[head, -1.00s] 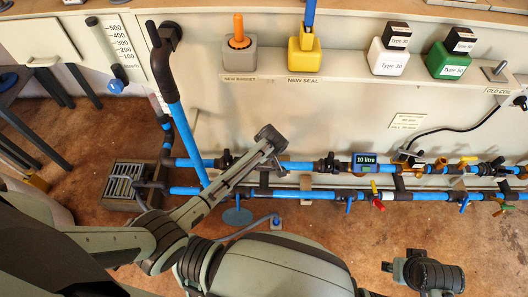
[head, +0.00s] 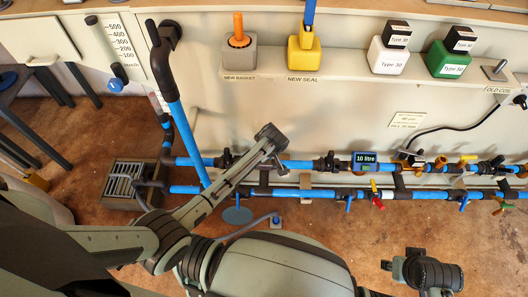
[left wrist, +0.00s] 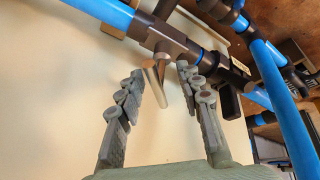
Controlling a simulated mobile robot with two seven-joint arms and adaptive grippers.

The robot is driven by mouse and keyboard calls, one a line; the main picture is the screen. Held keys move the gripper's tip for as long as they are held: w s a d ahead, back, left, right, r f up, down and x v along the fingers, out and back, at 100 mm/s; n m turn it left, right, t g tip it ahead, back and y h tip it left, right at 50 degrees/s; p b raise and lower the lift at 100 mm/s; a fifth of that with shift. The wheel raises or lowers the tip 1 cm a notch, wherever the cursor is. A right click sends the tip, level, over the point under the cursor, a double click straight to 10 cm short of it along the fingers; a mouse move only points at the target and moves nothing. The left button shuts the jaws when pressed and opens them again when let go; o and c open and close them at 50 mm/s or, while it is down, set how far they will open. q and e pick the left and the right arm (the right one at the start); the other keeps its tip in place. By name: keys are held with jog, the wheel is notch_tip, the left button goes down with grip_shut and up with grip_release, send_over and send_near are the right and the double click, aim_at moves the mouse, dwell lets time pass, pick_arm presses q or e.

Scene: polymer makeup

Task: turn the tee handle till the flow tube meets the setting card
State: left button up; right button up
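In the head view my left arm reaches to the lower blue pipework. In the left wrist view my left gripper (left wrist: 160,70) is open, its two fingers spread on either side of a pale metal handle (left wrist: 153,78). The handle hangs from a brown tee fitting (left wrist: 165,40) on a blue pipe; I cannot tell whether a finger touches it. At the upper left of the head view a white scale (head: 115,40) marked 100 to 500 stands beside a slim tube with a dark top (head: 92,21) and blue base (head: 115,85). Its level and any setting card are too small to tell.
A tall blue pipe (head: 187,140) stands left of my arm. Boxes (head: 390,55) sit on the shelf. A floor drain (head: 125,185) lies left.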

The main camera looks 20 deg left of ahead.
pick_arm(q)
jog(key=v, duration=0.7)
jog(key=shift+r, duration=0.2)
jog(key=shift+s+d, duration=0.1)
jog(key=shift+s, duration=0.1)
